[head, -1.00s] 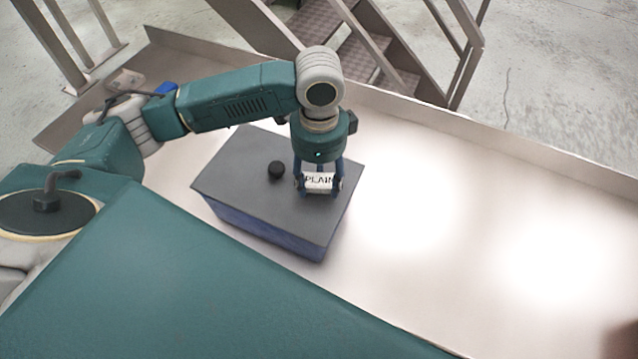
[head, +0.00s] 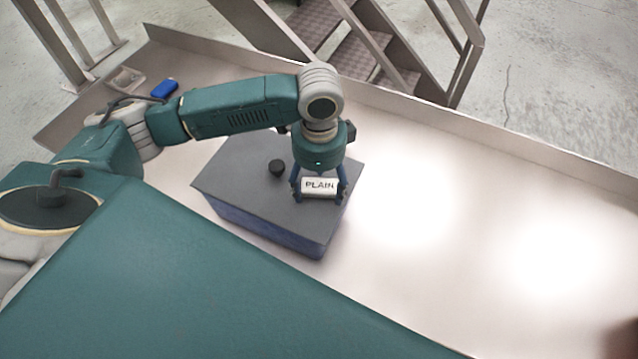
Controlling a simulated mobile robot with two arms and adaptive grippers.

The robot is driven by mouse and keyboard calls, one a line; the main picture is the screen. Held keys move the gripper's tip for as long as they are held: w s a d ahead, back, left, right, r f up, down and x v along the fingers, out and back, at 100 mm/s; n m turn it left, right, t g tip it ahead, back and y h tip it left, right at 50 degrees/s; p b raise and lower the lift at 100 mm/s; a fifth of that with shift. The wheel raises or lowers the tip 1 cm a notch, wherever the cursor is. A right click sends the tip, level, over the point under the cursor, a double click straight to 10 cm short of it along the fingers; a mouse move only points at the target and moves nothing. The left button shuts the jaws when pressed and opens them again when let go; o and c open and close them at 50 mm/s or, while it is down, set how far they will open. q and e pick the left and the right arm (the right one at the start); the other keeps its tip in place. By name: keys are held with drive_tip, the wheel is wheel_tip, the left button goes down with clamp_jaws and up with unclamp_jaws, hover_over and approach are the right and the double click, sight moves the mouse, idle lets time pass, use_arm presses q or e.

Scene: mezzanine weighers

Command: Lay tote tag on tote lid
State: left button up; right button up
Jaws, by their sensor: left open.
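The tote is a blue box (head: 262,228) with a flat dark grey lid (head: 235,165) on the bench. A round black knob (head: 277,167) stands on the lid. The tote tag (head: 320,186), a small white plate lettered PLAIN, is at the lid's right part, between the fingers of my left gripper (head: 319,190). The left gripper points down over the lid and is open, with a finger at each end of the tag. The tag appears to lie on the lid. My right gripper is not in view.
The pale bench (head: 480,225) has a raised back rim and is clear to the right of the tote. A blue block (head: 164,89) and a small beige tray (head: 125,79) sit at its far left. Metal stairs (head: 350,45) stand behind.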

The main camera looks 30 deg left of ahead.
sight(319, 189)
use_arm(q)
wheel_tip(319, 189, up, 12)
drive_tip(key=b, duration=0.2)
drive_tip(key=shift+r, duration=0.1)
idle(0.5)
